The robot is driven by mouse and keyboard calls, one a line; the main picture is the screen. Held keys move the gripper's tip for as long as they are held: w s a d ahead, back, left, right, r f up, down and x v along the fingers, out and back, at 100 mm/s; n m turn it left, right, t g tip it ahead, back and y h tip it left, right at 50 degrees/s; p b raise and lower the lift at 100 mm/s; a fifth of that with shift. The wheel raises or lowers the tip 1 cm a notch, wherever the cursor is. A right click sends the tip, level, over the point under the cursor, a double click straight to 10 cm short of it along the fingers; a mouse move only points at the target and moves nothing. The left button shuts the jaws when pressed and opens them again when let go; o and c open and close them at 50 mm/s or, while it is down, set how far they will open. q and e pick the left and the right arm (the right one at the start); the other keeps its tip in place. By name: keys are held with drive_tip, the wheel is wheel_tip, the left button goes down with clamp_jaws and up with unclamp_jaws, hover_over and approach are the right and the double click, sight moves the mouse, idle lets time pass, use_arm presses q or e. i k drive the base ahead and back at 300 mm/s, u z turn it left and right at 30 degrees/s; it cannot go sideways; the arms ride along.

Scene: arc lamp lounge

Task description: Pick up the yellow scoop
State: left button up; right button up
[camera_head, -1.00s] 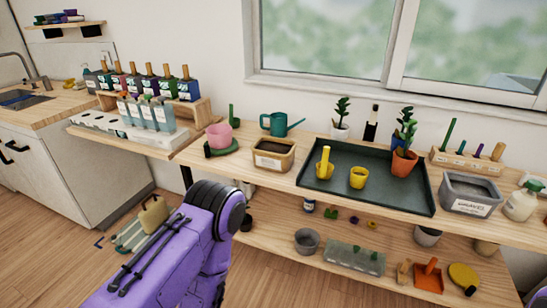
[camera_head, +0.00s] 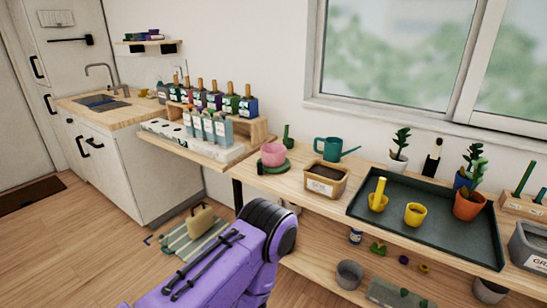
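The yellow scoop (camera_head: 377,197) stands upright on the left part of the dark green tray (camera_head: 455,246), its handle pointing up. Its lower end is at a small yellow pot or scoop bowl; I cannot tell which. A second yellow cup (camera_head: 415,214) stands to its right. A purple arm link of mine is in the lower middle of the view, in front of the bench and apart from the scoop. Neither gripper shows.
On the bench (camera_head: 291,187), a labelled soil bin (camera_head: 320,180), a pink pot (camera_head: 273,154) and a teal watering can (camera_head: 332,148) stand left of the tray. Potted plants (camera_head: 469,206) stand at its right. A lower shelf (camera_head: 330,262) holds pots.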

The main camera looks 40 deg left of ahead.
sight(378, 202)
drive_tip(key=u, duration=1.65)
drive_tip(key=i, duration=1.55)
drive_tip(key=z, duration=2.55)
